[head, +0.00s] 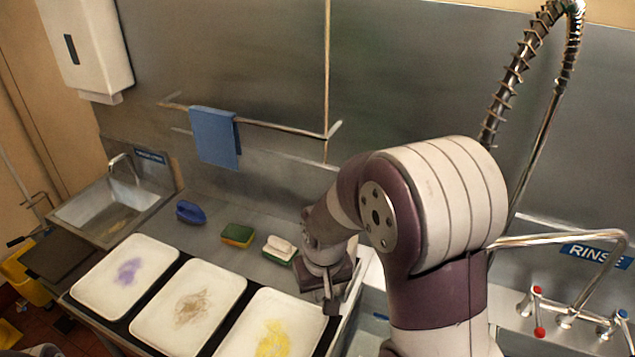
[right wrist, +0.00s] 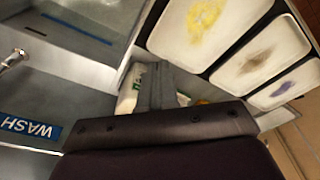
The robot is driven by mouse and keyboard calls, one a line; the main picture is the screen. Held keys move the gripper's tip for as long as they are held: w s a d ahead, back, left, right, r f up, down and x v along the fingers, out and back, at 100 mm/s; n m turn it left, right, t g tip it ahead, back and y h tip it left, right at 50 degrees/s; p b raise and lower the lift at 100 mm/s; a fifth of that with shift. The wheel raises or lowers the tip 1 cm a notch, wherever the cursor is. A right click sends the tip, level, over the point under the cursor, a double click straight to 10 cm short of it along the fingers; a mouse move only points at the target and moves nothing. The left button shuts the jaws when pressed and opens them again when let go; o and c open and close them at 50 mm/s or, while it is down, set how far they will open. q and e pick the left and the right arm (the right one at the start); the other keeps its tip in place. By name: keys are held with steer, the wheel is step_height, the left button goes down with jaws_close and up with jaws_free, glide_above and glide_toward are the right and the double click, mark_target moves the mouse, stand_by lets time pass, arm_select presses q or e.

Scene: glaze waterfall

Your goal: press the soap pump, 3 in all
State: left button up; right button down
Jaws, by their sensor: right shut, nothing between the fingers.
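My right gripper (head: 331,304) points down at the right end of the counter, beside the yellow-stained tray. Its fingers are shut and empty; they also show in the right wrist view (right wrist: 156,90). Next to the fingers in the right wrist view is a white object with a green mark (right wrist: 130,92), partly hidden by them. It may be the soap bottle, but I cannot make out a pump head or tell whether the fingers touch it. In the head view my right arm covers much of that area. My left gripper is not in view.
Three white trays with purple (head: 84,292), brown (head: 150,322) and yellow (head: 240,335) stains line the front. Behind them lie a blue brush (head: 190,212), a yellow-green sponge (head: 238,235) and a white-and-green item (head: 279,249). A rinse tap (head: 565,320) stands right.

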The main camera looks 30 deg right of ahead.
steer(key=w+d+r+m+h+p, duration=0.1)
steer(key=w+d+r+m+p, duration=0.3)
steer(key=w+r, duration=0.4)
steer(key=w+d+r+m+h+p, duration=0.1)
steer(key=w+d+r+m+p, duration=0.3)
steer(key=w+d+r, duration=0.2)
step_height(320, 180, up, 4)
steer(key=shift+w+d+f+t, duration=0.1)
steer(key=shift+w+d+t, duration=0.3)
steer(key=shift+w, duration=0.7)
steer(key=p+x, duration=0.2)
steer(key=x, duration=0.2)
steer(key=p+x, duration=0.2)
steer(key=x, duration=0.2)
steer(key=p+x, duration=0.2)
steer(key=x, duration=0.3)
steer(key=shift+s+a+f, duration=0.2)
steer(key=shift+s+a, duration=0.05)
steer(key=shift+a, duration=0.05)
steer(key=shift+f+p, duration=0.3)
steer(key=shift+f, duration=0.05)
